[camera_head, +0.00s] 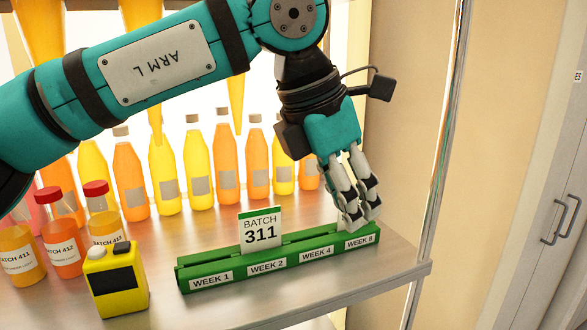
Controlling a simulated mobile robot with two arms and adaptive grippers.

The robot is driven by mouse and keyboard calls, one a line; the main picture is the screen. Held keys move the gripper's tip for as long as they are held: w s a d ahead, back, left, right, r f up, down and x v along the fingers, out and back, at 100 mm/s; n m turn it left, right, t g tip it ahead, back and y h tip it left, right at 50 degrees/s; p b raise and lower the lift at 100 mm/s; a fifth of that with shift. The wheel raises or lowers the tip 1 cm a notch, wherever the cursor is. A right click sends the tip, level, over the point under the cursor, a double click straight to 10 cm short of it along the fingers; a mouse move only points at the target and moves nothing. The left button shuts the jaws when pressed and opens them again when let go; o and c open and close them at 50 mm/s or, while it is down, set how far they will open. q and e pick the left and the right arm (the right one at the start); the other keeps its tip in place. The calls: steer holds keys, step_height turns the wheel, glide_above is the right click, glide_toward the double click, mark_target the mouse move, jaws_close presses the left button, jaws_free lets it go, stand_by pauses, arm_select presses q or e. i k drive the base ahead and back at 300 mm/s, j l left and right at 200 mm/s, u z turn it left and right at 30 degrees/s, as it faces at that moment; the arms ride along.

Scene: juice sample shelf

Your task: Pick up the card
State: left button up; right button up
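A white card (261,232) with a green top band reads BATCH 311. It stands upright in the slot of a green holder (225,265), above the WEEK 2 label. The holder's front labels read WEEK 1, WEEK 2, WEEK 4 and WEEK 8. My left gripper (358,218) points down at the holder's right end, over WEEK 8, to the right of the BATCH 311 card and apart from it. My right gripper is not in view.
A yellow device (116,284) with a dark screen stands left of the holder. Red-capped sample bottles (62,245) stand at the left. A row of orange and yellow bottles (198,170) lines the back. The shelf's edge (415,272) ends right of the holder.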

mark_target(259, 229)
steer(key=k+j, duration=0.15)
steer(key=k, duration=0.55)
steer(key=k+j, duration=0.15)
steer(key=k, duration=0.55)
